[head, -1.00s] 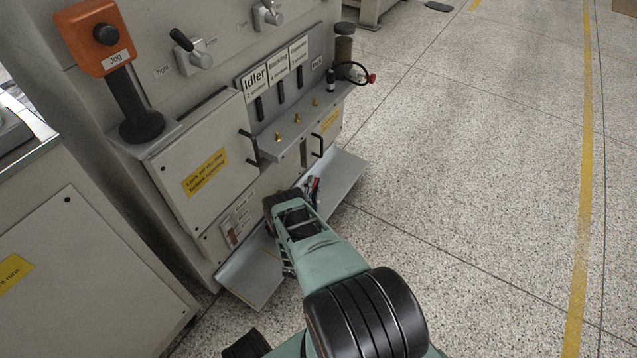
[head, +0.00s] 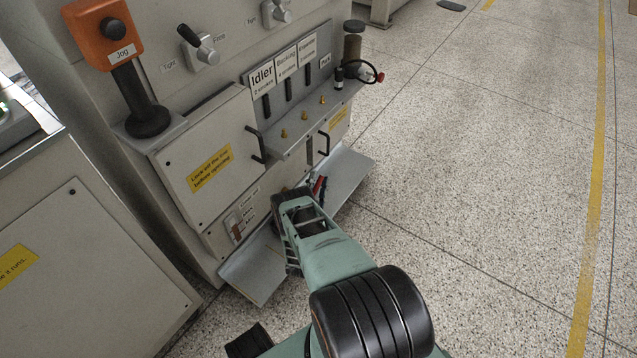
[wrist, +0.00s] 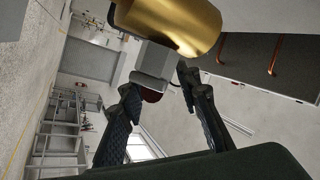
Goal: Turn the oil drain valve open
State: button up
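The oil drain valve shows in the wrist view as a brass cylinder (wrist: 180,22) at the top, with a grey block (wrist: 153,62) below it that has a dark red end (wrist: 151,94). My gripper (wrist: 157,86) is open, one black finger on each side of the grey and red part. I cannot tell whether either finger touches it. In the head view a small red part (head: 318,186) shows low on the machine front, just beyond my wrist. My own arm hides the fingers and most of the valve there.
A metal ledge (head: 345,178) runs along the foot of the machine. Above are a shelf with brass fittings (head: 303,115), black door handles (head: 323,143) and an orange Jog box (head: 103,32). Copper pipes (wrist: 274,55) show in the wrist view. The speckled floor (head: 470,190) to the right is clear.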

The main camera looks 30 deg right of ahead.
aim_at(318, 181)
jog(key=shift+r, duration=5)
jog(key=shift+c, duration=0.5)
